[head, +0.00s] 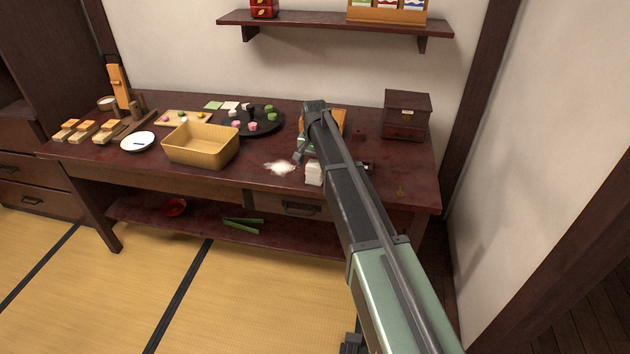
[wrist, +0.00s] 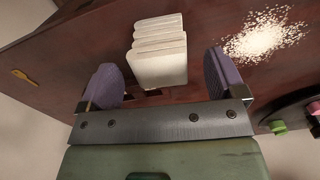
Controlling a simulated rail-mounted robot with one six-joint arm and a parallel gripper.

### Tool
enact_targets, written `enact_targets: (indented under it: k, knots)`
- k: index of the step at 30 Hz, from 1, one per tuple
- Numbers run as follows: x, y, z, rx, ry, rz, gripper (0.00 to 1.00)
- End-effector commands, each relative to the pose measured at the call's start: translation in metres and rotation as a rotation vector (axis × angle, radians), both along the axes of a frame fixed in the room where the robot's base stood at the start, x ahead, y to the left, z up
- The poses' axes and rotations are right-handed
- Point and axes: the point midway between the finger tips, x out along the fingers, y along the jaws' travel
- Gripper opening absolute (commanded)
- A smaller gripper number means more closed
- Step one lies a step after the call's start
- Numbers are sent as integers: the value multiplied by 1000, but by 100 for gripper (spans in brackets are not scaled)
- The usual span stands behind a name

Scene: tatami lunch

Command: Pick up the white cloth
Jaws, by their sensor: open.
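The white cloth (head: 314,172) is a small folded stack near the front edge of the dark red table, right of centre in the head view. In the wrist view the white cloth (wrist: 160,50) shows several layered folds and lies between and a little beyond my two purple fingers. My gripper (wrist: 165,82) is open, with a finger to each side of the cloth and nothing visibly held. In the head view my gripper (head: 303,157) is partly hidden by my own arm, close to the cloth. I cannot tell whether the fingers touch it.
White crumbs (head: 280,167) lie left of the cloth. A tan box (head: 201,159) stands farther left, and a black round tray (head: 262,127) with sweets is behind. A dark wooden box (head: 406,116) stands at the back right. The table's front right is mostly clear.

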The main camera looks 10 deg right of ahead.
Motion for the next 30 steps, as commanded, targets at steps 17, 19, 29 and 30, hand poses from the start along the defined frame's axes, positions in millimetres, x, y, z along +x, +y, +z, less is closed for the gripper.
enact_targets:
  k: [17,19,29,30]
  knots:
    - [0,1,-34,0,0,0,62]
    - [0,1,-34,0,0,0,51]
    - [0,1,-34,0,0,0,36]
    - [0,1,-33,0,0,0,36]
